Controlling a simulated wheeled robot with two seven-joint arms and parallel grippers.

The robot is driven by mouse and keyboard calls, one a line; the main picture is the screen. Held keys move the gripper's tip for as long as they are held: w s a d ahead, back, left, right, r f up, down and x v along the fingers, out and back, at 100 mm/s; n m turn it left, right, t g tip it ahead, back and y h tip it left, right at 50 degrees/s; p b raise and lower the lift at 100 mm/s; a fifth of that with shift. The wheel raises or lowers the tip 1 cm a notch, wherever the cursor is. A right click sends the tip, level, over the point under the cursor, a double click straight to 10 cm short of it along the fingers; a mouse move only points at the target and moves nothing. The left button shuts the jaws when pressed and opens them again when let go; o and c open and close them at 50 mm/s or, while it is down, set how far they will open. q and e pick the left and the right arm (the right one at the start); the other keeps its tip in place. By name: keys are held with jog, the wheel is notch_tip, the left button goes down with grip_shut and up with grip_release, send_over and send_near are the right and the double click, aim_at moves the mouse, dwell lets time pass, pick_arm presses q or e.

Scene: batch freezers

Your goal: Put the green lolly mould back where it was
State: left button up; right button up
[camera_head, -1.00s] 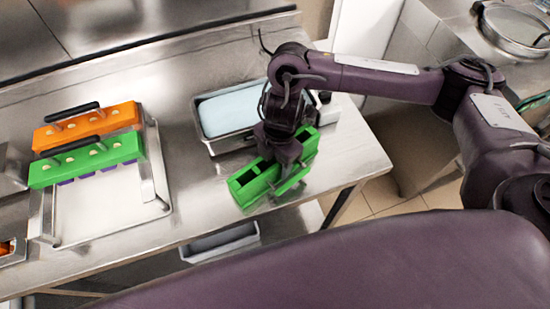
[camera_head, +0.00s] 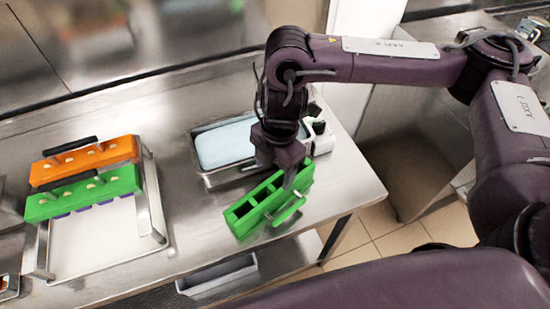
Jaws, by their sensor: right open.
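An open green lolly mould (camera_head: 240,222) with a row of dark, empty-looking compartments sits near the front edge of the steel table. A green bar sticks out from its front side. My right gripper (camera_head: 288,182) points down at the far right half of this mould and is open. The gripper hides part of the mould, and I cannot tell whether the fingers touch it. Another green mould (camera_head: 118,184), with a dark handle and pale stick tops, sits in a metal rack (camera_head: 150,222) at the left. My left gripper is not in view.
An orange mould (camera_head: 75,166) sits behind the green one in the rack. A steel pan with a pale blue content (camera_head: 225,143) stands just behind the open mould, with a white device (camera_head: 322,140) at its right. Bare table (camera_head: 190,225) lies between rack and mould.

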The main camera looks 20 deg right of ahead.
jog(key=shift+d+r, duration=0.15)
jog(key=shift+r, duration=1.2)
